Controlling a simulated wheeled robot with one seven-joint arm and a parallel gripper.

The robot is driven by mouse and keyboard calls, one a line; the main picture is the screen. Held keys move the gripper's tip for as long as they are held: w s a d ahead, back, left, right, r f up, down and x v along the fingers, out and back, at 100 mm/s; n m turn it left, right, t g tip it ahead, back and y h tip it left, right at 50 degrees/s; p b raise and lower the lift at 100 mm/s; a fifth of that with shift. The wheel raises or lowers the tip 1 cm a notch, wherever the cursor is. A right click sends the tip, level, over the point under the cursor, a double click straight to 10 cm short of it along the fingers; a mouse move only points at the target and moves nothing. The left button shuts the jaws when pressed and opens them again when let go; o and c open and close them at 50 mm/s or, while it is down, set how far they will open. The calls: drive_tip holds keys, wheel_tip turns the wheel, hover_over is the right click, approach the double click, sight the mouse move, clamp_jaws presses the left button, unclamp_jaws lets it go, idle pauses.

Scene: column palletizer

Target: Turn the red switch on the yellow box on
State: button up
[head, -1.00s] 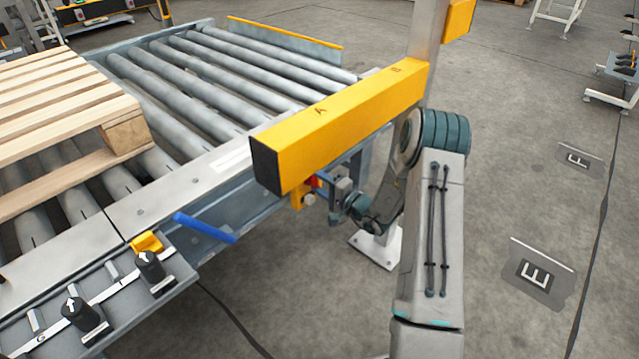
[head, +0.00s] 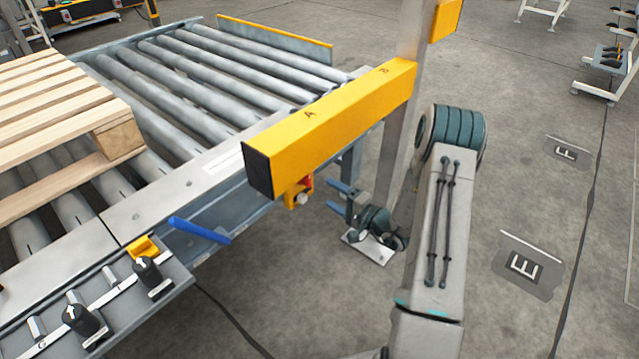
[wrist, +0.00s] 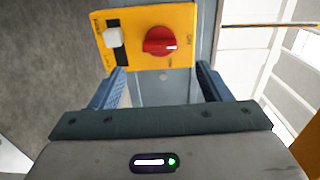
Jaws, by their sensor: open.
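The yellow box (head: 291,200) is small and hangs below the long yellow beam at the conveyor's side. Its red switch (head: 309,182) is partly seen in the head view. In the wrist view the yellow box (wrist: 182,18) faces me, with the red switch (wrist: 158,42) a round knob whose white mark is at its right end, toward small lettering. A white button (wrist: 113,38) is left of the knob. My gripper (head: 333,197) is open and empty, a short gap right of the box. In the wrist view its blue fingers (wrist: 161,76) are spread, pointing toward the knob, not touching it.
The yellow beam (head: 335,125) juts out above the box, by a grey post (head: 408,100). The roller conveyor (head: 215,85) carries a wooden pallet (head: 60,120). A blue bar (head: 198,230) and a knob panel (head: 120,300) are at lower left.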

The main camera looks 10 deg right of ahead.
drive_tip(key=v, duration=0.5)
drive_tip(key=shift+s+p, duration=0.1)
drive_tip(key=shift+p, duration=0.25)
